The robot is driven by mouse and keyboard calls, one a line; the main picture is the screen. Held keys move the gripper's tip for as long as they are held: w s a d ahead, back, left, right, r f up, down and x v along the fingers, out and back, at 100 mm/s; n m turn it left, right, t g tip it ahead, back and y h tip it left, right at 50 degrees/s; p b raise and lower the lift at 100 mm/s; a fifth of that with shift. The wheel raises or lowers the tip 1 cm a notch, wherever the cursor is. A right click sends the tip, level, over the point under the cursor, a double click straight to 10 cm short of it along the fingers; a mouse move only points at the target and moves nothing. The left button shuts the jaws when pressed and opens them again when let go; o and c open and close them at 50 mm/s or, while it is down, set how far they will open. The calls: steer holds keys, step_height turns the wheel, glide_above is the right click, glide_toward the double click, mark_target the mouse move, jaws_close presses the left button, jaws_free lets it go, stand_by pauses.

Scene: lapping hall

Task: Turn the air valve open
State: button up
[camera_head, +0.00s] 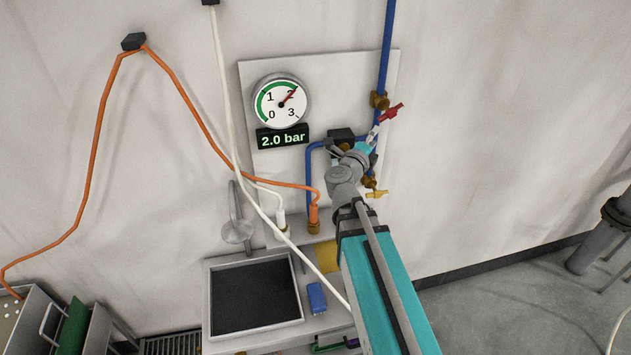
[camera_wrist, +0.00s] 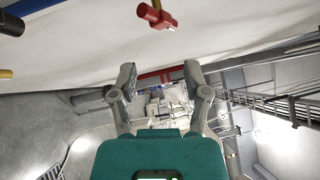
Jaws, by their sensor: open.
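A blue pipe (camera_head: 386,50) runs down the wall panel to a brass valve body (camera_head: 379,99). A red handle (camera_head: 392,112) sits beside it, slanting up to the right. A second brass valve with a yellow handle (camera_head: 377,194) is lower on the panel; the pictures do not label either one as the air valve. My gripper (camera_head: 374,134) is just below and left of the red handle, hiding part of the piping. In the wrist view my gripper (camera_wrist: 160,74) is open and empty. The red handle (camera_wrist: 157,16) shows beyond the fingertips at the top, apart from them.
A round gauge (camera_head: 281,101) above a display reading 2.0 bar (camera_head: 283,138) is on the panel (camera_head: 330,80). Orange (camera_head: 185,95) and white hoses (camera_head: 226,90) hang left of my arm. A dark-topped tray (camera_head: 210,300) and blue object (camera_head: 316,298) lie below.

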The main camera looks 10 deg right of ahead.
steer(key=w+a+f+n+t+y+b, duration=0.3)
steer(key=a+f+n+y+b, duration=0.8)
steer(key=a+f+n+y, duration=0.4)
steer(key=shift+w+f+n, duration=0.15)
steer(key=shift+w+n, duration=0.3)
steer(key=shift+n, duration=0.85)
steer(key=s+a+f+n+g+y+b, duration=0.1)
steer(key=s+a+f+n+g+b, duration=0.2)
steer(key=f, duration=0.5)
steer(key=s+a+f+n+g+y+b, duration=0.25)
steer(key=f+n+g, duration=0.2)
steer(key=f, duration=0.25)
steer(key=s+d+f+n+g+h+b, duration=0.1)
steer(key=s+d+f+g+h+b, duration=0.1)
steer(key=s, duration=0.5)
steer(key=s+d+f+n+g+h+b, duration=0.2)
steer(key=s+d+f+g+h, duration=0.1)
steer(key=s+f+g, duration=0.4)
step_height(320, 180, down, 2)
steer(key=shift+s+d+f, duration=0.2)
steer(key=shift+s+d, duration=0.2)
steer(key=shift+d, duration=0.2)
